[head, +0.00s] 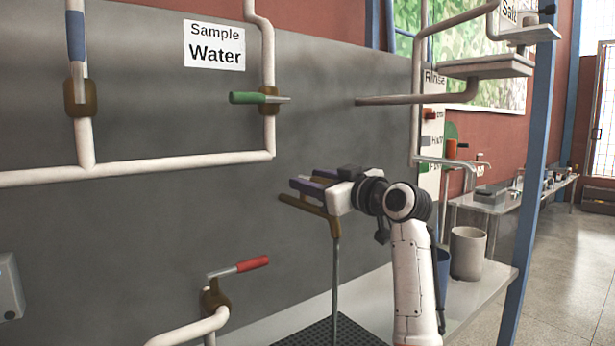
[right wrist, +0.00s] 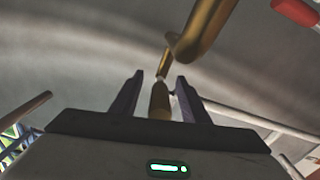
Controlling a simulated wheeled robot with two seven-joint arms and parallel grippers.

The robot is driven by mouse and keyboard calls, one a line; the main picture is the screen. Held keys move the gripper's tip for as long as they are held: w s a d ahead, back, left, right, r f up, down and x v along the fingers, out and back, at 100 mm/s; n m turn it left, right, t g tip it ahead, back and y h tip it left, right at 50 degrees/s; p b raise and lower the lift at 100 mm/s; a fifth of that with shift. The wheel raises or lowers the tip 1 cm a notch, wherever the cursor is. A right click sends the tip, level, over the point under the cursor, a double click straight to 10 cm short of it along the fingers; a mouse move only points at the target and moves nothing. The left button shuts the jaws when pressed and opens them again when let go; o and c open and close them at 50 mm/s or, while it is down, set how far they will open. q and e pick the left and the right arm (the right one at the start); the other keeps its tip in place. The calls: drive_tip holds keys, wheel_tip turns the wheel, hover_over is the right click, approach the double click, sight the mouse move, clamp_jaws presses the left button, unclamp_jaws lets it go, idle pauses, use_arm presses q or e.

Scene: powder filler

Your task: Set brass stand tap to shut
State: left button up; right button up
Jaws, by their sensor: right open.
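The brass stand tap (head: 320,209) stands at the middle of the head view, a brass arm on top of a thin grey upright rod (head: 336,275). My right gripper (head: 300,186) is at the tap, its dark purple fingers level and just above the brass arm in that view. In the right wrist view the fingers (right wrist: 160,95) are apart, with a brass piece (right wrist: 160,101) of the tap between them. A thicker brass part (right wrist: 205,30) rises beyond the fingertips. I cannot tell whether the fingers touch the brass. My left gripper is not in view.
A red-handled valve (head: 252,264) sits low at left, a green-handled valve (head: 247,98) and a blue-handled valve (head: 76,38) on white pipes above. A grey wall panel (head: 200,220) is behind. A dark grate (head: 318,332) lies under the rod. A pale bucket (head: 467,253) stands right.

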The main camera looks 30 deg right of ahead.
drive_tip(key=shift+w+a, duration=0.1)
drive_tip(key=shift+w, duration=0.7)
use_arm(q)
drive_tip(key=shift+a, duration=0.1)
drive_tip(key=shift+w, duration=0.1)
use_arm(e)
drive_tip(key=shift+c, duration=1.2)
clamp_jaws()
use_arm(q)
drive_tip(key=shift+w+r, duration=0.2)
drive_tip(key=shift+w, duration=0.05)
